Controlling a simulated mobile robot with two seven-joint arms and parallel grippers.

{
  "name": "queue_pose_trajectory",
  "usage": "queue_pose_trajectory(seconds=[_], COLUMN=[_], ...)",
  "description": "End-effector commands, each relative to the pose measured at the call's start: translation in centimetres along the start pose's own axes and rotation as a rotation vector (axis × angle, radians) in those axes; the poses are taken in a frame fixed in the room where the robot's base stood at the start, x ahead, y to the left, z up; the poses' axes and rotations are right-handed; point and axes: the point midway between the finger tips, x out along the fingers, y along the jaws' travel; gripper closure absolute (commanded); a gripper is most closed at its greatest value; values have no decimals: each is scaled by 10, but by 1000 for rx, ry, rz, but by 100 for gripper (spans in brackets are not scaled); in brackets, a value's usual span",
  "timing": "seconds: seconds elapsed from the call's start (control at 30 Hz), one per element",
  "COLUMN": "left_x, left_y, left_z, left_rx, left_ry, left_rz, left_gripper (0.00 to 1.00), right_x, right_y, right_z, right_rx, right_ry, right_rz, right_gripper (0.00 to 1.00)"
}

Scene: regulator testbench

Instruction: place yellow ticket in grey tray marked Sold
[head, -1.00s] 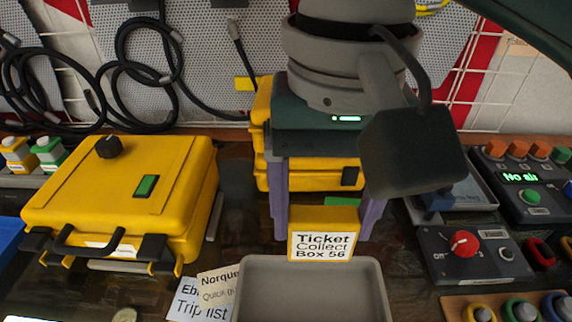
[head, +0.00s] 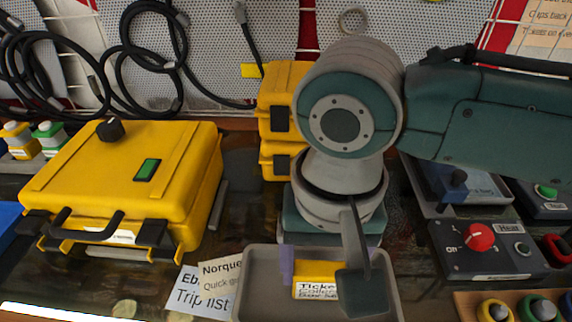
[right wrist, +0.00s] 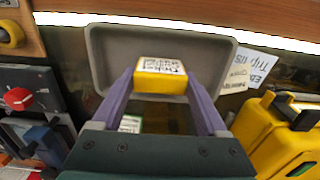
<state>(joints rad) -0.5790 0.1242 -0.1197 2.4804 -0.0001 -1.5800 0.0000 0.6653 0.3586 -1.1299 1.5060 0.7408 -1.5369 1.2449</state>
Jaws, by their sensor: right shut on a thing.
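The yellow ticket (head: 316,282) is a small yellow block with a white label reading "Ticket Collect Box 56". My right gripper (head: 305,268) is shut on it, with a purple finger on either side in the right wrist view (right wrist: 162,80). The grey tray (head: 255,280) is a shallow empty-looking bin at the bottom middle of the head view. The ticket is over the tray's opening; I cannot tell how high above its floor. The tray also shows behind the ticket in the right wrist view (right wrist: 112,50). No "Sold" mark is readable. My left gripper is not in view.
A yellow case (head: 130,180) stands left of the tray. Paper slips (head: 205,290) lie beside the tray's left side. A control box with a red knob (head: 480,238) stands to the right. Stacked yellow cases (head: 280,95) stand behind my right arm.

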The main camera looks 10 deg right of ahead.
Motion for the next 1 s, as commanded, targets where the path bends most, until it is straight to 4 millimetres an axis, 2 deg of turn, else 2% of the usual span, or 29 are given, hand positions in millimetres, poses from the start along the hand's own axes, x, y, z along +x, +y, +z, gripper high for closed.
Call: queue_pose_trajectory(seconds=[0.1,0.13,0.33,0.57,0.67,0.77,1.0], left_x=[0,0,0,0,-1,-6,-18], left_y=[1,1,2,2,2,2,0], left_z=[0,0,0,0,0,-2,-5], left_rx=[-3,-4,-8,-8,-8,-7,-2], left_ry=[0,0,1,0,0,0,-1], left_rz=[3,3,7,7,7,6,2], left_gripper=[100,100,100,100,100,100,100], right_x=[3,3,3,2,-4,-19,-75], right_y=[0,0,0,0,0,0,-1], right_z=[0,0,0,0,0,-1,-1], right_rx=[1,1,1,1,0,1,0], right_ry=[-1,0,0,0,1,1,3], right_rz=[0,0,0,0,0,-2,-3], right_gripper=[77,23,0,0,0,0,0])
